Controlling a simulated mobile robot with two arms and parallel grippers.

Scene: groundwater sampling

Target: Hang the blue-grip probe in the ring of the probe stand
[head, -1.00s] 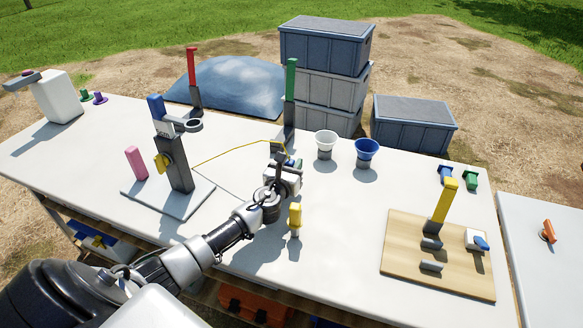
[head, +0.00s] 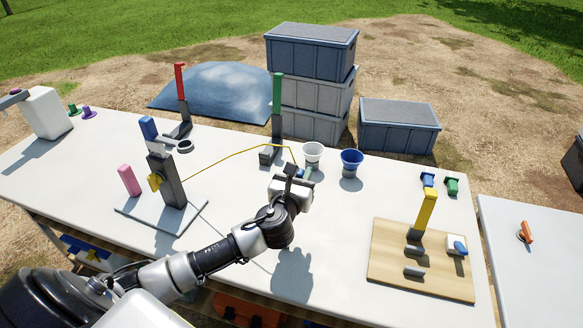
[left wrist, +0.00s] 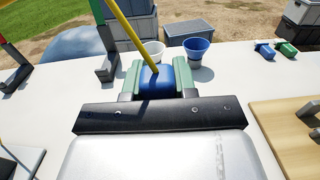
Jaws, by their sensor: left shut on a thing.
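The probe stand has a pale base plate (head: 200,213), a dark post (head: 172,185) with a yellow knob (head: 155,181) and a blue top (head: 148,128). Its ring (head: 184,146) juts out to the right, and nothing hangs in it. My left gripper (head: 300,174) is shut on the blue-grip probe, whose blue grip (left wrist: 157,82) sits between the greenish fingers in the left wrist view. A yellow cable (head: 240,153) runs from the probe to the stand. The probe's lower part is hidden. My gripper is right of the stand, apart from the ring. My right gripper is out of view.
A pink block (head: 129,180) stands by the post. Red (head: 180,80) and green (head: 277,95) uprights stand behind. White (head: 313,153) and blue (head: 351,160) funnels are just beyond my gripper. A wooden board (head: 390,270) lies right. Table between stand and arm is clear.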

